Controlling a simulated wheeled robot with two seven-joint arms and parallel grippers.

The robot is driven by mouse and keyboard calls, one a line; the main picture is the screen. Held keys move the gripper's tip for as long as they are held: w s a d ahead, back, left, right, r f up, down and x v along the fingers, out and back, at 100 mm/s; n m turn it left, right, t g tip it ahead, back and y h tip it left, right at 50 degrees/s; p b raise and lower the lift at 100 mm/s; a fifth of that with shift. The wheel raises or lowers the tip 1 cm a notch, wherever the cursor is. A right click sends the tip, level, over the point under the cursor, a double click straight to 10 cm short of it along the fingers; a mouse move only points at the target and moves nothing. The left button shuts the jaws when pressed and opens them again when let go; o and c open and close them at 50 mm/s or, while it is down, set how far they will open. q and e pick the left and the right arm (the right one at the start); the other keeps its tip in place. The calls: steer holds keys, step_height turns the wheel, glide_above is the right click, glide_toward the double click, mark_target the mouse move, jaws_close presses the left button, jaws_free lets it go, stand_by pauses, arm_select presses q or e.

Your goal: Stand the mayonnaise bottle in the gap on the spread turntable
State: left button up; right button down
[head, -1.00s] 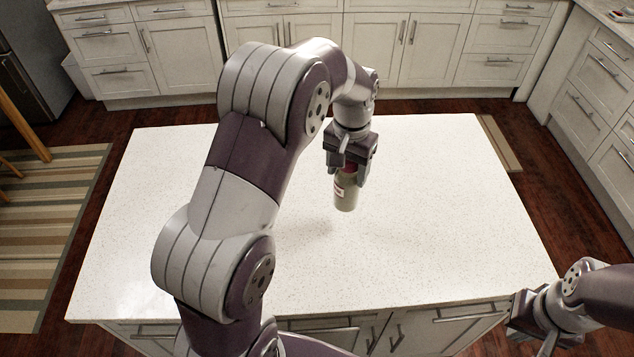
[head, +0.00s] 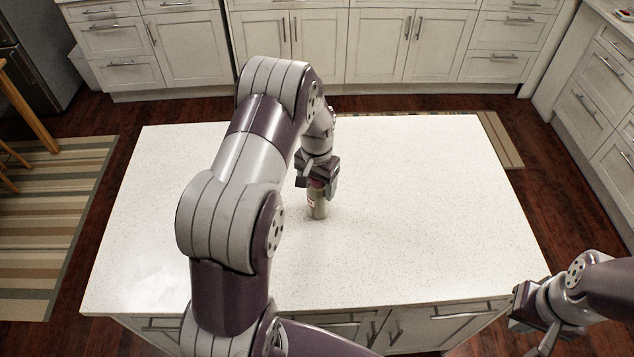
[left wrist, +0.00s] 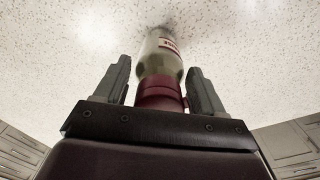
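The mayonnaise bottle (head: 317,205) is pale, with a dark red cap and a red and white label. It is upright, low over the white counter, and I cannot tell whether its base touches. My left gripper (head: 317,185) points down and is closed around its cap end. In the left wrist view the bottle (left wrist: 160,62) lies between the two fingers of the left gripper (left wrist: 160,75), base away from me. My right gripper (head: 527,312) is at the lower right, off the counter's front edge, empty as far as I see. No turntable shows.
The white counter (head: 430,200) is otherwise bare, with free room on the right. Cabinets (head: 400,45) stand behind, across a dark wood floor. A striped rug (head: 45,220) lies at left and a small mat (head: 500,140) behind the right corner.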

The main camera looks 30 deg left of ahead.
arm_select(q)
steer(key=shift+o, duration=1)
steer(key=shift+s+r, duration=0.1)
steer(key=shift+r, duration=0.1)
